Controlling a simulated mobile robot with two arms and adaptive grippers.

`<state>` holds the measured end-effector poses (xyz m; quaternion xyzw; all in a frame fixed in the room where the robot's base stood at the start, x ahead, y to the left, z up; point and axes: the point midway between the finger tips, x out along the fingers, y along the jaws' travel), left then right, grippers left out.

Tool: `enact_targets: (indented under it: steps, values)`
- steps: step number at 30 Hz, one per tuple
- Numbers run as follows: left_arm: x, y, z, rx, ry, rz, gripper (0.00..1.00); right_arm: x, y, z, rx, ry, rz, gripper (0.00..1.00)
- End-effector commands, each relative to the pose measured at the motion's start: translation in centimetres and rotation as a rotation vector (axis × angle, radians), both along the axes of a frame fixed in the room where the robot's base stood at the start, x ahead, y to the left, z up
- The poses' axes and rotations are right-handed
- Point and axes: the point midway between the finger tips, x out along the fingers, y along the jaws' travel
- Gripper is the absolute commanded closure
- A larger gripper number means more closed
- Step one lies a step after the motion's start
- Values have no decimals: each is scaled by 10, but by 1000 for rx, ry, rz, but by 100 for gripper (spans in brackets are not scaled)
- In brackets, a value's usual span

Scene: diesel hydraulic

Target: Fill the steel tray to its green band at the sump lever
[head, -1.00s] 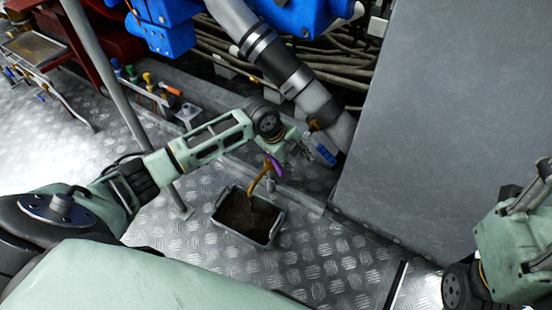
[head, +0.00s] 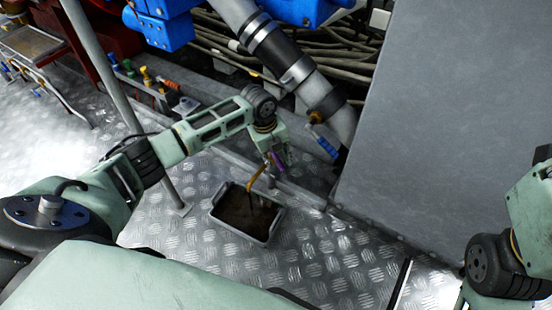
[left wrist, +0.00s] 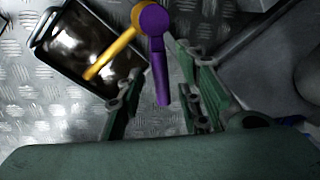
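The steel tray (head: 274,228) sits on the floor with dark brown liquid in it. It also shows at upper left in the left wrist view (left wrist: 40,32). No green band can be made out. A curved orange-yellow spout (head: 257,176) hangs over the tray, and a dark stream seems to fall from it. The purple lever (left wrist: 158,62) is at the spout's top; in the head view the gripper partly hides it. My left gripper (left wrist: 163,85) is open, its fingers on either side of the purple handle, contact unclear. Only my right arm shows at lower right; its fingers are out of frame.
A large grey panel (head: 455,110) stands right of the tray. A thick pipe (head: 300,70) with a blue-handled valve (head: 327,147) rises behind. A grey post (head: 120,90) stands at left. The patterned metal floor (head: 330,270) in front of the tray is clear.

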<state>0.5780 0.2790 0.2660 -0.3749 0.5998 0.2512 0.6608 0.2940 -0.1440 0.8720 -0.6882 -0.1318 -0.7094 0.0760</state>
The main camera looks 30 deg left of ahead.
Motion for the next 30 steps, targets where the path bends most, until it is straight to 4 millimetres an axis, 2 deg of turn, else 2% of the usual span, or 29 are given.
enact_targets:
  steps: [7, 18, 30]
  values:
    - [0, 0, 0, 0, -1, 0, 69, 0, 0, 1, 1, -2, 0, 60]
    - [0, 0, 0, 1, 0, 1, 100, -1, 0, 1, 0, -2, 0, 60]
    - [0, 0, 0, 1, 0, 2, 100, -1, 0, 1, 0, -2, 0, 60]
